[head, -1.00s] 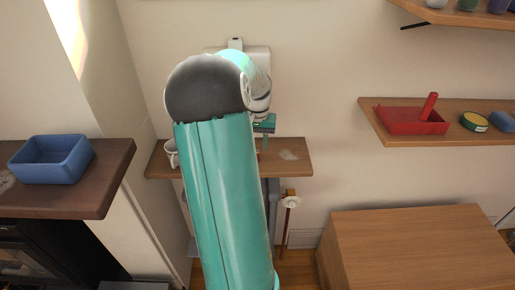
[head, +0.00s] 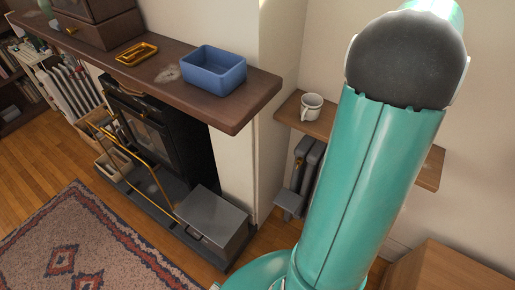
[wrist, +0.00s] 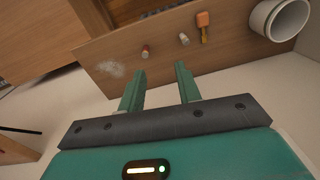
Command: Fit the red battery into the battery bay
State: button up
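A small red cylinder with a pale end (wrist: 146,51), which looks like the red battery, lies on a wooden shelf (wrist: 98,54) in the wrist view. My gripper (wrist: 160,68) is open and empty, its two teal fingers apart and pointing towards the shelf. The red cylinder shows beyond the fingertips, nearer the left finger; I cannot tell the exact distance. In the head view my arm hides the gripper, the cylinder and much of this shelf (head: 325,118). I cannot make out the battery bay in either current view.
A pale cylinder (wrist: 184,39), an orange-handled item (wrist: 203,22) and a white mug (wrist: 282,18) share the shelf. A blue bin (head: 213,72) and yellow tray (head: 136,53) sit on the dark mantel (head: 150,80). A wooden cabinet (head: 450,272) stands at lower right.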

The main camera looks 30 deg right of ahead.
jog(key=w+a+r+n+t, duration=0.1)
jog(key=w+a+r+n, duration=0.15)
jog(key=a, duration=0.55)
jog(key=w+a+r+n+t, duration=0.1)
jog(key=w+a+n, duration=0.15)
jog(key=a, duration=0.55)
jog(key=w+a+r+n+t, duration=0.1)
jog(key=w+a+r, duration=0.15)
jog(key=a, duration=0.65)
jog(key=s+a+f+n+t, duration=0.1)
jog(key=s+a+n, duration=0.2)
jog(key=a, duration=0.7)
jog(key=s+a+f+n+t, duration=0.1)
jog(key=s+a+n, duration=0.2)
jog(key=a, duration=0.8)
jog(key=shift+n, duration=0.8)
jog(key=shift+a, duration=0.1)
